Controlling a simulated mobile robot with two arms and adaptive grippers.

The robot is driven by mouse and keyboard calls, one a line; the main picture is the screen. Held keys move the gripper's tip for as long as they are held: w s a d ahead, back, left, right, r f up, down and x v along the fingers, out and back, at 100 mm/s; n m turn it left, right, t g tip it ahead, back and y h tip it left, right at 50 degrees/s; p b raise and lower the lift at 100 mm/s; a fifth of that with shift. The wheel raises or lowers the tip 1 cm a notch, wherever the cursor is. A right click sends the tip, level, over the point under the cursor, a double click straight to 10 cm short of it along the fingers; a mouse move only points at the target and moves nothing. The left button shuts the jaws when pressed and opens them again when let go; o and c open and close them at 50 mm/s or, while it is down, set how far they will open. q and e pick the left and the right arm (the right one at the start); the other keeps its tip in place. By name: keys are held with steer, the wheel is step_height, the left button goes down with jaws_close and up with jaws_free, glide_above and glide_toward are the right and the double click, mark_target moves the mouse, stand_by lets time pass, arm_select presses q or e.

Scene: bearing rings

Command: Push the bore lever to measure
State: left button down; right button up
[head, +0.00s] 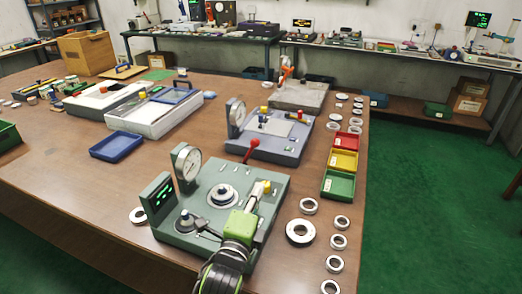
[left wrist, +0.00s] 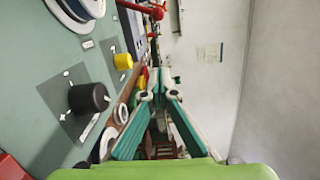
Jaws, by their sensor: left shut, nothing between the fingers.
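A grey-green measuring fixture (head: 222,182) stands at the table's front, with a dial gauge (head: 187,163), a digital display (head: 158,198) and a round stage (head: 222,195). A lever with a red knob (head: 251,145) rises behind it; a red lever also shows in the left wrist view (left wrist: 146,8). A yellow knob (left wrist: 123,61) and a black knob (left wrist: 88,97) stand on the plate in the left wrist view. I cannot tell which is the bore lever. My left gripper (head: 257,192) is shut and empty over the fixture's right side, with its fingertips (left wrist: 160,93) near the yellow knob. My right gripper is out of view.
Several metal rings (head: 300,232) lie right of the fixture. Red (head: 345,141), yellow (head: 343,160) and green (head: 338,185) trays line the right edge. A blue-grey fixture (head: 285,148) stands behind. A blue tray (head: 116,147) lies left; the front-left table is clear.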

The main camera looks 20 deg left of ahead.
mark_target(248, 155)
arm_select(q)
steer(key=w, duration=1.1)
steer(key=w+a, duration=0.1)
steer(key=w, duration=0.5)
steer(key=shift+w+a+r+p, duration=0.1)
steer(key=shift+p, duration=0.2)
steer(key=a, duration=0.2)
steer(key=shift+a+r+p, duration=0.15)
steer(key=shift+a+p, duration=0.2)
steer(key=shift+p, duration=0.05)
steer(key=shift+w+a, duration=0.1)
steer(key=shift+a, duration=0.5)
